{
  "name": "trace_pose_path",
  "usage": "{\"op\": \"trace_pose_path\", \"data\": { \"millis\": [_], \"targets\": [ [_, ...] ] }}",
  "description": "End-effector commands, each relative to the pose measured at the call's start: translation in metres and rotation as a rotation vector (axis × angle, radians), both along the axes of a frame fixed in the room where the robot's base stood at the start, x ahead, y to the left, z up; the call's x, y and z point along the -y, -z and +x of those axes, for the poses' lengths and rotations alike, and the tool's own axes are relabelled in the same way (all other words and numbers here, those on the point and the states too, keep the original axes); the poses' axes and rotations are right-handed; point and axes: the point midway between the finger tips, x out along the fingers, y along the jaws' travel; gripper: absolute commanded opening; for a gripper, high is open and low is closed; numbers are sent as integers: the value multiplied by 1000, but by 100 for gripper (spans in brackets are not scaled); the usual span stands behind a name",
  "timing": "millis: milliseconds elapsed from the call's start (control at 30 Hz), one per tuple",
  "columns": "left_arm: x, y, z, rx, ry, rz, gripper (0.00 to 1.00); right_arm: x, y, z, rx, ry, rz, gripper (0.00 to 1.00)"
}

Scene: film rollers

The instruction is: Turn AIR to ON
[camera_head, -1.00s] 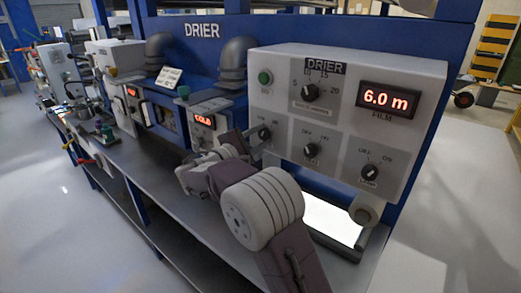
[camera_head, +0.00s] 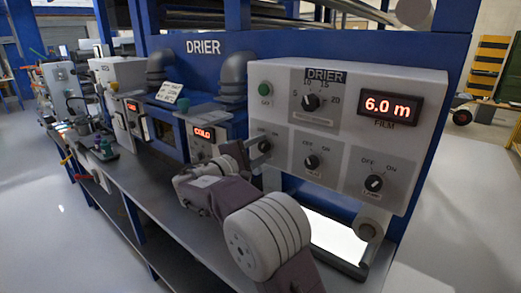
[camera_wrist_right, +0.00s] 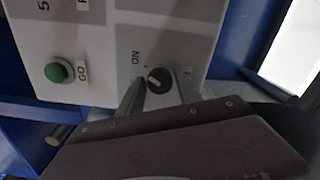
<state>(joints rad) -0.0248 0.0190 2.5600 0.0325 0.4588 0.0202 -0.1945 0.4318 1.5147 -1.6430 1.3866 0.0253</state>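The grey DRIER panel (camera_head: 345,130) carries a lower row of OFF/ON knobs. The left one, a black knob (camera_head: 264,146), is partly hidden by my right gripper (camera_head: 256,155) in the head view; its name is not readable. In the right wrist view this black knob (camera_wrist_right: 160,80) with a white mark lies between the two fingers of my right gripper (camera_wrist_right: 161,92). The fingers are apart, one on each side; the left one looks very close to the knob, and contact is unclear. An ON label shows beside the knob. My left gripper is not in view.
A green GO button (camera_head: 265,89) and a dial (camera_head: 310,102) are above. Two more knobs, a middle one (camera_head: 311,162) and a right one (camera_head: 373,183), are to the right. A red display (camera_head: 388,106) reads 6.0 m. A bright plate (camera_head: 335,235) lies below.

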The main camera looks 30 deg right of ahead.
Motion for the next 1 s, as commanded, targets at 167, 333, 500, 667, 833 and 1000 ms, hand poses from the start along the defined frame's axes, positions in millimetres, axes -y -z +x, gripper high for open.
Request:
{"op": "trace_pose_path", "data": {
  "millis": [167,333,500,667,833,1000],
  "targets": [
    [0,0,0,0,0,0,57,0,0,0,-1,0,-1,55],
    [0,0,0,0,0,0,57,-1,0,0,-1,0,-2,55],
    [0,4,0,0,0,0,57,-27,1,-10,-2,-5,-1,55],
    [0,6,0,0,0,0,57,-60,1,-24,-1,-4,-1,55],
    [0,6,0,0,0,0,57,-81,0,-33,-1,-2,-1,55],
    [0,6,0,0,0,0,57,-84,0,-35,-1,0,0,55]
  ]
}}
